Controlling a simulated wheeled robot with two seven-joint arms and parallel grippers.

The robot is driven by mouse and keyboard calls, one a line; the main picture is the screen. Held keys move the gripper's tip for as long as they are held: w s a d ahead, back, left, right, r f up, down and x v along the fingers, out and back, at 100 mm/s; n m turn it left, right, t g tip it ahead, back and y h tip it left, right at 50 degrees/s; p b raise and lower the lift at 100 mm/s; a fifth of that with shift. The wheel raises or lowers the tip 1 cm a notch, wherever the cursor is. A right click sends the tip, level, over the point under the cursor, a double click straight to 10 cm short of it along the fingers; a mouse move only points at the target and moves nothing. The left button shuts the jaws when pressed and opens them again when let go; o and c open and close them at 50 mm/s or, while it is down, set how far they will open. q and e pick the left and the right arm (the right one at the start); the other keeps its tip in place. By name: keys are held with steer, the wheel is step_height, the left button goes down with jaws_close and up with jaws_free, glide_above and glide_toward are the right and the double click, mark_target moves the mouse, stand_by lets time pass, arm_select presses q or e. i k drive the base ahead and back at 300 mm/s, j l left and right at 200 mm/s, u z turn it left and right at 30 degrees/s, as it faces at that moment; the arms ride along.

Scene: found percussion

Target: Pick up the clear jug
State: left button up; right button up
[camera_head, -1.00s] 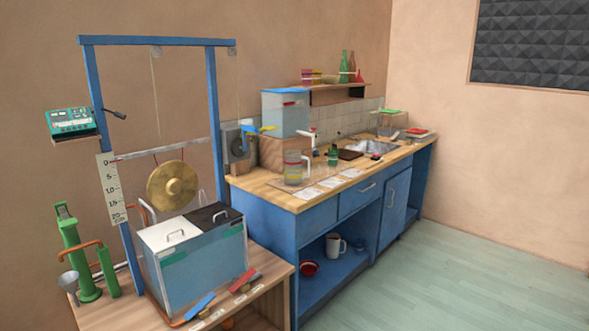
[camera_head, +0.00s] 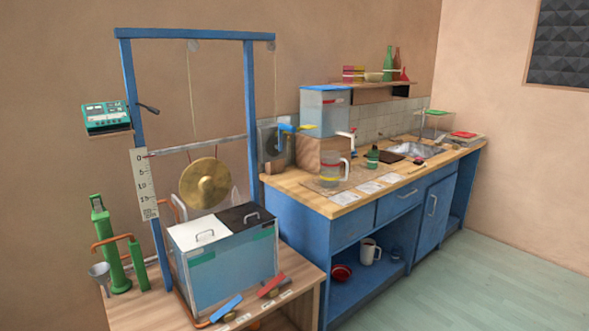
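The clear jug (camera_head: 331,169) stands upright near the front left of the wooden counter (camera_head: 345,198). It is see-through with a pale handle on its right side and red and yellow bands. It stands just in front of a wooden block that carries a clear tank with a blue lid. Neither of my grippers shows in the head view.
A clear tank (camera_head: 325,115) with a tap stands behind the jug. White sheets (camera_head: 368,187) lie right of it. A low wooden table (camera_head: 300,277) with a lidded tank (camera_head: 215,272), and a blue frame (camera_head: 135,95) with a gong (camera_head: 206,184), stand left. The floor (camera_head: 470,270) at right is clear.

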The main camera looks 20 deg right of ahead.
mark_target(330, 161)
steer(key=i+l+u, duration=0.15)
steer(key=l, duration=0.2)
steer(key=i+l+u, duration=0.1)
steer(key=i+l, duration=0.15)
steer(key=i+l+u, duration=0.15)
steer(key=l, duration=0.35)
steer(key=i+l+u, duration=0.15)
steer(key=l, duration=0.25)
steer(key=i+l+u, duration=0.1)
steer(key=l, duration=0.3)
steer(key=i, duration=0.1)
